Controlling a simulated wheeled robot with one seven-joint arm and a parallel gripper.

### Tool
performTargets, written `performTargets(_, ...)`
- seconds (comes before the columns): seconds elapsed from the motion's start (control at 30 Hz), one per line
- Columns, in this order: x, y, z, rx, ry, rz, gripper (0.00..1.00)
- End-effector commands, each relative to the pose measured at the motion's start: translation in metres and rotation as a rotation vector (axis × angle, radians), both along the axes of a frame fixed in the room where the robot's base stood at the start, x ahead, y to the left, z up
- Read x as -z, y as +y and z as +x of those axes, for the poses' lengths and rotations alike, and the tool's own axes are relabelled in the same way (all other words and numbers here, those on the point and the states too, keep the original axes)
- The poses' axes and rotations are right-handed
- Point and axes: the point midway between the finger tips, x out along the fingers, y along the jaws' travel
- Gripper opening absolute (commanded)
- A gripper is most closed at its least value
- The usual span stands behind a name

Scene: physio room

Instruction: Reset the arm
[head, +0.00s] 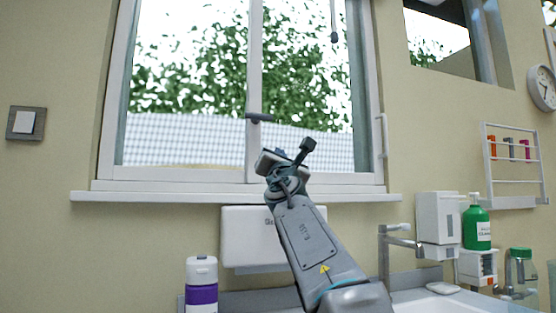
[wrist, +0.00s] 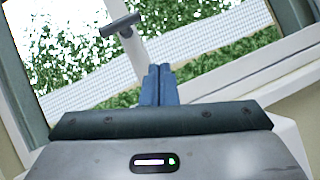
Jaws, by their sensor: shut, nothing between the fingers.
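My gripper (wrist: 159,84) shows in the wrist view with its two blue fingers together and nothing between them. It points toward the window (wrist: 212,45), apart from the dark window handle (wrist: 121,25) as far as I can tell. In the head view my arm rises from the lower right, and its end is in front of the lower part of the window (head: 190,90). The fingers are mostly hidden behind the wrist in that view.
A white sill (head: 150,192) runs under the window. Below it are a white dispenser (head: 245,238) and a purple-and-white bottle (head: 201,285). To the right are a tap (head: 400,240), a green soap bottle (head: 477,226), a sink (head: 440,304) and a wall rack (head: 513,165).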

Motion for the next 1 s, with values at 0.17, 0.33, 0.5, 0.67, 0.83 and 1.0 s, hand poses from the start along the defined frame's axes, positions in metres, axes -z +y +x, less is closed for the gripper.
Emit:
performTargets(0.17,0.000,0.000,0.000,0.000,0.000,0.000,0.00)
performTargets(0.33,0.000,0.000,0.000,0.001,0.000,-0.001,0.00)
performTargets(0.5,-0.001,-0.002,0.000,0.000,0.001,0.006,0.00)
performTargets(0.67,-0.009,-0.024,0.002,-0.012,0.046,0.123,0.00)
performTargets(0.83,-0.006,-0.074,0.002,-0.030,0.155,0.432,0.00)
performTargets(1.0,0.018,-0.120,-0.009,-0.012,0.270,0.775,0.00)
